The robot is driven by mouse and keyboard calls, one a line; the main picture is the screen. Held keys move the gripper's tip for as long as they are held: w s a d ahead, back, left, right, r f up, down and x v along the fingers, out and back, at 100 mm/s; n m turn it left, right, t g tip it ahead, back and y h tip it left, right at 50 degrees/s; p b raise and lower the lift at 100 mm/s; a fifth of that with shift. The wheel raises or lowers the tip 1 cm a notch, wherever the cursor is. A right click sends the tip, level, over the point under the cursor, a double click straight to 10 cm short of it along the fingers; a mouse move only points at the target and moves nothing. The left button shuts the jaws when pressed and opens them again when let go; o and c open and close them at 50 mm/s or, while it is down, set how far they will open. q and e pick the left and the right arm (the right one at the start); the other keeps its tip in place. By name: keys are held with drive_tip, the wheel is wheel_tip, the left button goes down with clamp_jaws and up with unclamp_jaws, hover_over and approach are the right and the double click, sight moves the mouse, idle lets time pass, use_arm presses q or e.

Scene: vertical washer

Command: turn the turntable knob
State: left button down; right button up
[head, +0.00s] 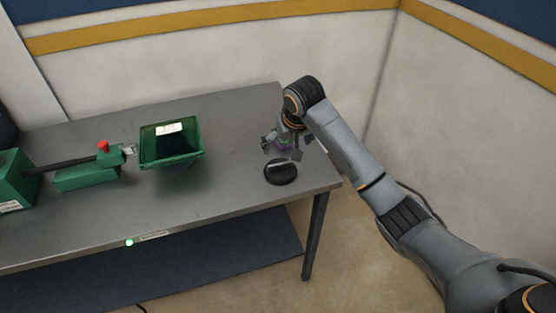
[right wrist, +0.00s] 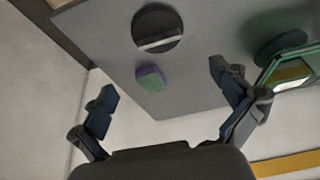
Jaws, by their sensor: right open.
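The turntable (head: 280,174) is a black round disc near the right end of the grey table. A pale bar, which looks like its knob, lies across its top. In the right wrist view the turntable (right wrist: 157,20) is at the top centre, with the pale bar (right wrist: 161,41) on its near part. My right gripper (head: 281,151) is open and empty, just behind the turntable in the head view. In the right wrist view its fingers (right wrist: 165,88) are spread wide and apart from the turntable. My left gripper is not in view.
A small green and purple block (right wrist: 151,78) lies beside the turntable, partly hidden by my gripper in the head view. A green bin (head: 172,158) stands left of the turntable. A green device with a red button (head: 103,146) is farther left. Walls stand behind and to the right.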

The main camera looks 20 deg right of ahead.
sight(281, 164)
drive_tip(key=p+x, duration=0.1)
drive_tip(key=x, duration=1)
drive_tip(key=shift+f+p, duration=0.3)
drive_tip(key=shift+w+d+f, duration=0.1)
drive_tip(key=shift+w+f, duration=0.2)
drive_tip(key=shift+f, duration=0.35)
drive_tip(key=c, duration=1)
